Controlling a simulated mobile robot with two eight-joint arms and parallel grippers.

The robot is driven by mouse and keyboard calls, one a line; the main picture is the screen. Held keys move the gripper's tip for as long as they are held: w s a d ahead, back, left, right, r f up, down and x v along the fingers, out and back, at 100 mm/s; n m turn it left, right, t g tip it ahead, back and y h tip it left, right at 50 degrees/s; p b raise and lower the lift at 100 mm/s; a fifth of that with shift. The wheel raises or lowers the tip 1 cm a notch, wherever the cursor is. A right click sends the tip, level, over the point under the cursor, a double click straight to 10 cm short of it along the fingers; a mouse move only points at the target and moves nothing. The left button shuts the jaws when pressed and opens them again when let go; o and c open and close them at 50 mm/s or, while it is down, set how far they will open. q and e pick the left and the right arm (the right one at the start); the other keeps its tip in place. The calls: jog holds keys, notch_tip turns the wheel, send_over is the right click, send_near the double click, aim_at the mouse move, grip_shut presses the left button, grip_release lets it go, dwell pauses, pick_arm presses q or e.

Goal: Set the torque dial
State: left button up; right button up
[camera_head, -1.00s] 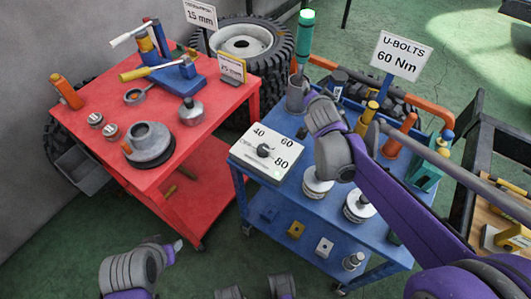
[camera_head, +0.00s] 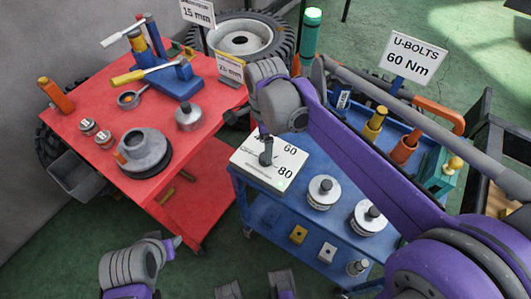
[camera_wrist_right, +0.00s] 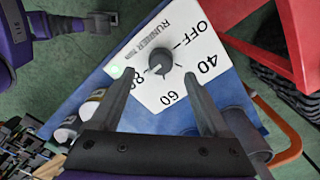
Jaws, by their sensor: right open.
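The torque dial is a white panel (camera_head: 250,169) marked 40, 60 and 80 on the blue cart's near left corner. In the right wrist view the panel (camera_wrist_right: 184,62) also reads OFF, and its dark round knob (camera_wrist_right: 161,61) has a light mark facing down-left, between 60 and 80. A green spot (camera_wrist_right: 116,71) shows by the 80. My right gripper (camera_wrist_right: 160,78) is open, its fingers apart on either side of the knob; contact is not visible. In the head view my right gripper (camera_head: 266,152) hides the knob. My left gripper (camera_head: 174,243) is low at left, its opening unclear.
A sign (camera_head: 413,58) reads U-BOLTS 60 Nm. The blue cart (camera_head: 285,207) also holds weights (camera_head: 322,192), a green-topped tool (camera_head: 311,35) and a bin of tools. A red cart (camera_head: 92,158) with tools stands at left, with a narrow gap between the carts.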

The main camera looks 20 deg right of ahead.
notch_tip(320, 180, down, 5)
jog(key=shift+r, duration=0.1)
dwell(0.3)
grip_shut()
